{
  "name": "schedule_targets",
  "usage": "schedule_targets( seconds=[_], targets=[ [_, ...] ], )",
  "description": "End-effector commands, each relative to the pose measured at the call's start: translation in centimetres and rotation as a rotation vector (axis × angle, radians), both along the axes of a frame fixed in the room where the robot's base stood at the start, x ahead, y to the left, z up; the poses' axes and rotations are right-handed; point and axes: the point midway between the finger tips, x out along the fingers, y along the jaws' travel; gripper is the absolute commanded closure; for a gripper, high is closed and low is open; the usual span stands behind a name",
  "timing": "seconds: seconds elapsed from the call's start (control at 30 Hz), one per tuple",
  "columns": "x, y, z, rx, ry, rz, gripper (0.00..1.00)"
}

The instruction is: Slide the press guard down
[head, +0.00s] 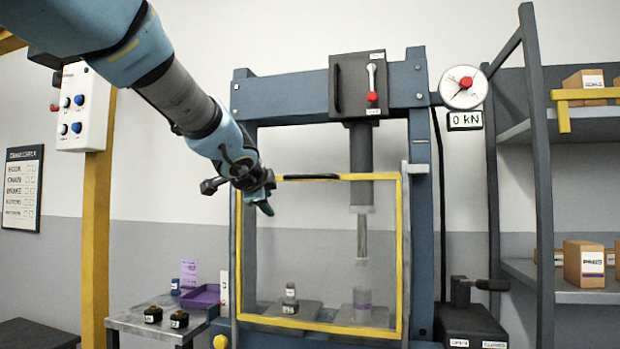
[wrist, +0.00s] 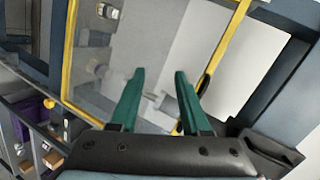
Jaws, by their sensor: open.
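The press guard (head: 401,250) is a clear panel in a yellow frame. It stands across the front of the blue press (head: 421,130), its top bar a little below the press head and its lower bar near the bed. A black handle (head: 320,176) is on the top bar. My gripper (head: 265,200) is at the guard's upper left corner, left of the handle. In the wrist view its two green fingers (wrist: 158,75) are spread with nothing between them. The yellow frame (wrist: 222,50) and a dark piece like the handle (wrist: 204,84) lie right of the fingers. Contact cannot be told.
Behind the panel are the press ram (head: 362,190) and small parts on plates. A side table (head: 150,325) with a purple tray (head: 203,296) stands left. A gauge (head: 463,86) and shelves (head: 580,296) are right. A yellow post (head: 95,240) is left of my arm.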

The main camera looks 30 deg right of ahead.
Motion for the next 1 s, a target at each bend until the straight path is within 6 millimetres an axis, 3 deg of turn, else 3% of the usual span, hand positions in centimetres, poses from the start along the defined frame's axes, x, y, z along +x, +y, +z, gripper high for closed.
schedule_targets(
  seconds=[0.03,0.1,0.23,0.37,0.8,1.0],
  targets=[
    [-1.1,-2.1,2.8,0.015,-0.078,-0.070,0.53],
    [-2.3,-4.1,5.5,0.037,-0.166,-0.140,0.53],
    [-3.6,-5.9,8.0,0.060,-0.252,-0.205,0.53],
    [-3.1,-6.7,8.0,0.066,-0.265,-0.215,0.53],
    [2.4,-11.7,6.4,0.064,-0.260,-0.212,0.53],
    [3.8,-12.9,6.1,0.064,-0.261,-0.211,0.53]
  ],
)
